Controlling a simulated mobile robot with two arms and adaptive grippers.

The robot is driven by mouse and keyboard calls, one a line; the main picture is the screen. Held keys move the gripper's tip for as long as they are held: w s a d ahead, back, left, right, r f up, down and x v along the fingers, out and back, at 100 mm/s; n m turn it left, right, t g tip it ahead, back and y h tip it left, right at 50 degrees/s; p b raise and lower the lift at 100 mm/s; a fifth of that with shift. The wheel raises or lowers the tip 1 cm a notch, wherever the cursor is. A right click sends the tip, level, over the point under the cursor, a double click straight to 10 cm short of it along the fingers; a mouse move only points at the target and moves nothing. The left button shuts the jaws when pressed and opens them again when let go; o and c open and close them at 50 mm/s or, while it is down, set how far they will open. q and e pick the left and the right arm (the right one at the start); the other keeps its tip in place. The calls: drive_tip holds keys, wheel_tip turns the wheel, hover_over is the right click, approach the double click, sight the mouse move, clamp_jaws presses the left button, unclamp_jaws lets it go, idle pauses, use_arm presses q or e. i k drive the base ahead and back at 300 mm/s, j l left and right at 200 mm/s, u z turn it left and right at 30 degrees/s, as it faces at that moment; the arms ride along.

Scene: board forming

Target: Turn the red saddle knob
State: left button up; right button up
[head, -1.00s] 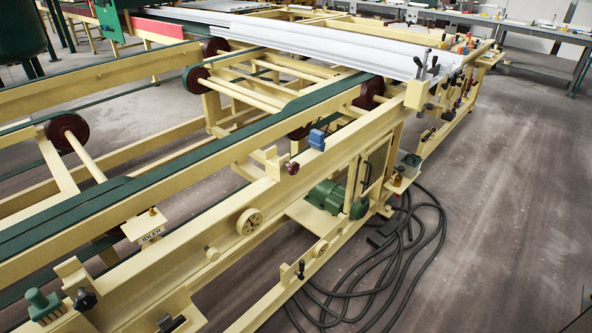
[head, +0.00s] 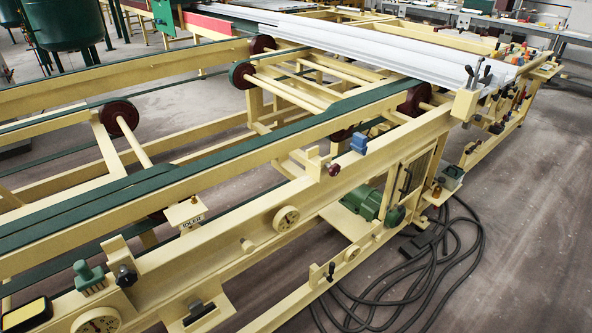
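A small dark red knob (head: 333,169) sits on the side of a cream bracket on the long cream beam (head: 235,228), near the middle of the head view. It looks like the red saddle knob, but it is small and its turned position cannot be told. A blue block (head: 359,143) is just to its upper right. Neither of my grippers is in view.
The cream conveyor frame with green belts (head: 150,178) fills most of the view. A green motor (head: 362,202) sits below the beam. Black cables (head: 425,272) lie coiled on the floor. The floor at the right (head: 530,230) is clear.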

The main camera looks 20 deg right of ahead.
sight(334, 169)
drive_tip(key=i+l+u, duration=0.1)
drive_tip(key=l+u, duration=0.45)
drive_tip(key=u, duration=0.3)
drive_tip(key=l+u, duration=0.65)
drive_tip(key=u, duration=0.2)
